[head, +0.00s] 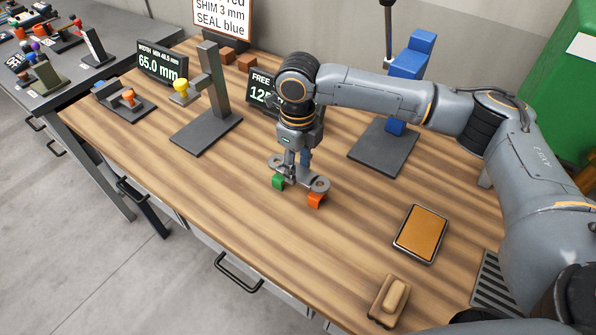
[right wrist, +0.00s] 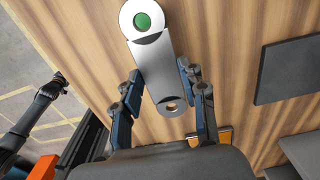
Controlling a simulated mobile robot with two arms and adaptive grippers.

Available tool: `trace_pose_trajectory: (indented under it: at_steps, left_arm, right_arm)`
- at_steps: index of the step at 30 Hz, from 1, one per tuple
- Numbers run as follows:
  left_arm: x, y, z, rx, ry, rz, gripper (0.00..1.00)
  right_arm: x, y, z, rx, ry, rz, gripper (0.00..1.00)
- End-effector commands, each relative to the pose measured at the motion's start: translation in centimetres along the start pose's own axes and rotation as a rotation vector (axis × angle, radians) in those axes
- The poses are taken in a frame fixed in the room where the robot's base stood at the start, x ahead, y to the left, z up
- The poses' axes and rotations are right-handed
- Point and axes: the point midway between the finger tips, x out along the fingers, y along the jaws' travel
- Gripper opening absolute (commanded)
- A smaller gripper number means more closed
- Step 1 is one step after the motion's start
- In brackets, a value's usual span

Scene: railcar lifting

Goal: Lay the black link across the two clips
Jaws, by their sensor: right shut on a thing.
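The link (head: 321,185), a dark grey bar with a round holed end on each side, is held level in my right gripper (head: 296,176). In the right wrist view the link (right wrist: 160,75) lies between the two fingers (right wrist: 165,95), which are shut on its middle. The green clip (head: 278,182) is below its left end and the orange clip (head: 316,201) below its right end. Through the holes, green (right wrist: 142,21) shows at one end and a little orange at the other. I cannot tell whether the link touches the clips.
An orange-topped pad (head: 421,234) and a tan block with a handle (head: 389,300) lie at the right front. The front left tabletop (head: 190,190) is clear.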

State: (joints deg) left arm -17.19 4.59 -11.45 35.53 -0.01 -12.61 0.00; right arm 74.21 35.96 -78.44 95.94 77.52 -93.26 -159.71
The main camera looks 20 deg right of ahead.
Motion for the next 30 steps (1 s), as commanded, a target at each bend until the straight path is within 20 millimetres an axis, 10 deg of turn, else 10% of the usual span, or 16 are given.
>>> trace_pose_trajectory:
  at_steps: [20,21,24,30]
  left_arm:
    - [-1.3,0.0,-0.1,0.000,0.000,0.000,0.00]
    - [-1.3,0.0,-0.1,0.000,0.000,0.000,0.00]
    - [-1.3,0.0,-0.1,0.000,0.000,0.000,0.00]
    - [-1.3,0.0,-0.1,0.000,0.000,0.000,0.00]
  right_arm:
    - [3.4,0.0,0.0,0.000,-0.001,0.001,0.00]
    - [3.5,0.0,0.0,0.000,0.000,0.001,0.48]
    - [3.5,0.0,0.0,0.000,0.001,0.001,0.65]
    - [3.5,0.0,0.0,0.000,0.001,0.001,0.65]
